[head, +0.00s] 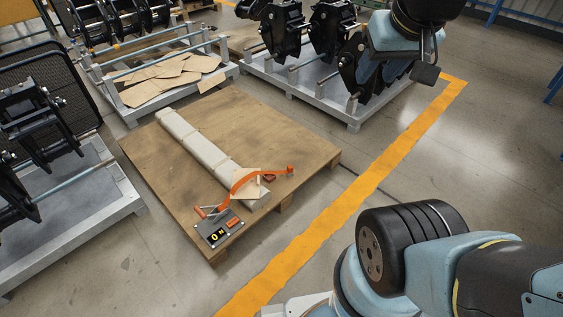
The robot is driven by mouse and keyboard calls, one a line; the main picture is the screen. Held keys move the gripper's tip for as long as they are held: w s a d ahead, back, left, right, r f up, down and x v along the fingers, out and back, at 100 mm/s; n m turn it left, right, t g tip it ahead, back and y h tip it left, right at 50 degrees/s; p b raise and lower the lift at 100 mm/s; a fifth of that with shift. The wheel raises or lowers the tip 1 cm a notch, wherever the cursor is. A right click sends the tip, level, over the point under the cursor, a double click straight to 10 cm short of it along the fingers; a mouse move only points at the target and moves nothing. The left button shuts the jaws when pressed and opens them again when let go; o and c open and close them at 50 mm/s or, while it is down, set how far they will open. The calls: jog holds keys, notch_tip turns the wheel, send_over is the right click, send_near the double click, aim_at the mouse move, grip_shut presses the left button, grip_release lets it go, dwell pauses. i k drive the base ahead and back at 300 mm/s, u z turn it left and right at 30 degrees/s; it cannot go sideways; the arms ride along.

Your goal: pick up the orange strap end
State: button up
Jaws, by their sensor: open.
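The orange strap end (289,170) is a small piece at the right tip of a curved orange strap (243,180). It sticks out above the right part of the wooden board, near a tan sheet. The strap rises from a grey device (219,228) with a dark label and an orange-red handle, at the board's near corner. My gripper (388,88) is at the upper right, below my blue wrist, well away from the strap end and empty. Its dark fingers blend with the black couplers behind, so their outline is hard to make out.
Grey racks with black couplers stand left (75,215) and behind (290,82). Cardboard pieces (170,75) lie on another rack. A yellow floor line (345,210) runs along clear floor to the right.

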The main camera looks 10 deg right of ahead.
aim_at(290, 168)
jog(key=u, duration=0.1)
jog(key=i, duration=1)
jog(key=z, duration=0.1)
